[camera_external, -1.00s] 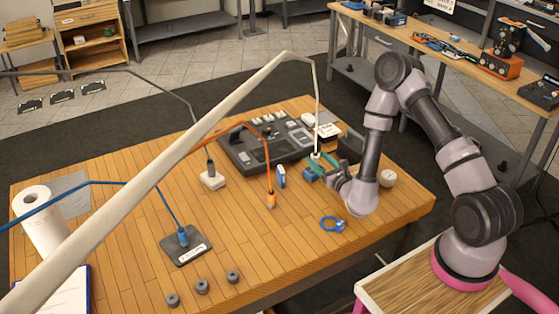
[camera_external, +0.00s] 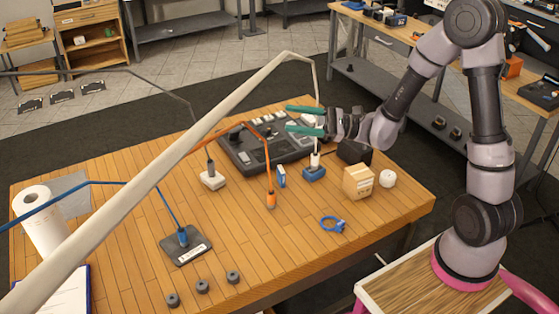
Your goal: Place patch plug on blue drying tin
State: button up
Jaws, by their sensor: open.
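A white plug (camera_external: 315,160), which I take to be the patch plug, stands upright on the blue tin (camera_external: 314,174) right of the table's middle. A pale cable (camera_external: 250,92) runs from it up and over to the lower left. My gripper (camera_external: 289,118) has teal fingers pointing left, spread apart. It is above the blue tin, and no object shows gripped between the fingers. The cable passes close to the gripper; whether they touch I cannot tell.
An orange plug (camera_external: 270,199), a blue plug (camera_external: 182,237) on a dark pad, and a white block (camera_external: 213,180) with a dark plug stand left. A mixer-like console (camera_external: 243,157) lies behind. A cardboard box (camera_external: 358,182) and white round object (camera_external: 388,179) stand right.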

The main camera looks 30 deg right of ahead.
jog(key=s+a+r+n+g+h, duration=0.1)
jog(key=s+r+n+g, duration=0.1)
jog(key=s+n+g, duration=0.6)
jog(key=s+d+f+n+h, duration=0.2)
jog(key=s+d+n+h, duration=0.2)
jog(key=s+d+h, duration=0.4)
jog(key=s+d+r+n+t+h, duration=0.1)
jog(key=d+r+t+h, duration=0.1)
jog(key=d, duration=0.5)
jog(key=s+d+r+n+t+h, duration=0.1)
jog(key=d+t+h, duration=0.3)
jog(key=d, duration=0.4)
jog(key=shift+s+r+h, duration=0.4)
jog(key=shift+r+h, duration=0.2)
jog(key=shift+r, duration=0.15)
